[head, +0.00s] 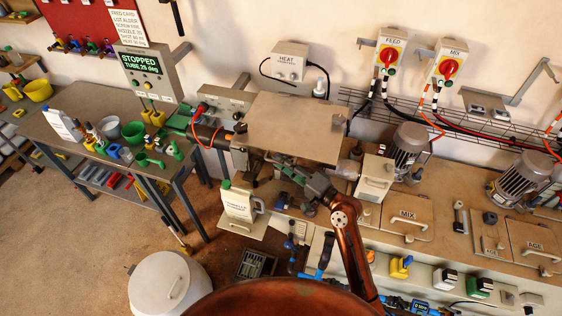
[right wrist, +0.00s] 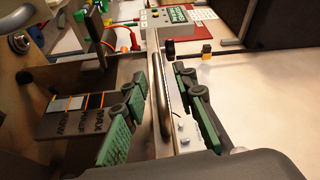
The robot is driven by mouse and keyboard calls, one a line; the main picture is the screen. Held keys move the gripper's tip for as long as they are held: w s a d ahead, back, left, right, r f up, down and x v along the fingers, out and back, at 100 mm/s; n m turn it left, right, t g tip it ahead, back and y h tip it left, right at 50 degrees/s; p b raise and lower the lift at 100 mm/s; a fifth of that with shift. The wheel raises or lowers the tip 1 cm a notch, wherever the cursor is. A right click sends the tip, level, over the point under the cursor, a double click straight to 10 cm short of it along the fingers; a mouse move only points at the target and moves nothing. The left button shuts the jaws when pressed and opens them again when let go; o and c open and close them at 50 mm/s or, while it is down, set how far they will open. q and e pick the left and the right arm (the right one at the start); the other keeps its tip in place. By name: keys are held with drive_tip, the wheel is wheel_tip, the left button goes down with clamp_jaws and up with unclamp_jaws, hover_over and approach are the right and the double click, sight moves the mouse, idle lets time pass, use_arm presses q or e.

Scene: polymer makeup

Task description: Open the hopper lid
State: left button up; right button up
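A large flat beige panel (head: 293,128), which looks like the hopper lid, sits at the centre of the head view. My right gripper (head: 288,171) is just below its front edge. In the right wrist view, a long metal handle bar (right wrist: 157,108) runs between the green-padded fingers of my right gripper (right wrist: 160,84). The fingers stand apart on either side of the bar, with gaps visible. The pale panel (right wrist: 262,110) fills the right side there. A dark level plate (right wrist: 75,118) is at left. My left gripper is not in view.
A control box reading STOPPED (head: 146,70) hangs left of the panel. A white jug (head: 238,205) stands left of my right gripper. A small box with a handle (head: 375,178) and a motor (head: 408,145) stand to the right. A bench (head: 110,120) with cups is at left.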

drive_tip(key=shift+w+a, duration=0.15)
drive_tip(key=shift+a, duration=0.05)
drive_tip(key=shift+c, duration=0.2)
clamp_jaws()
idle(0.4)
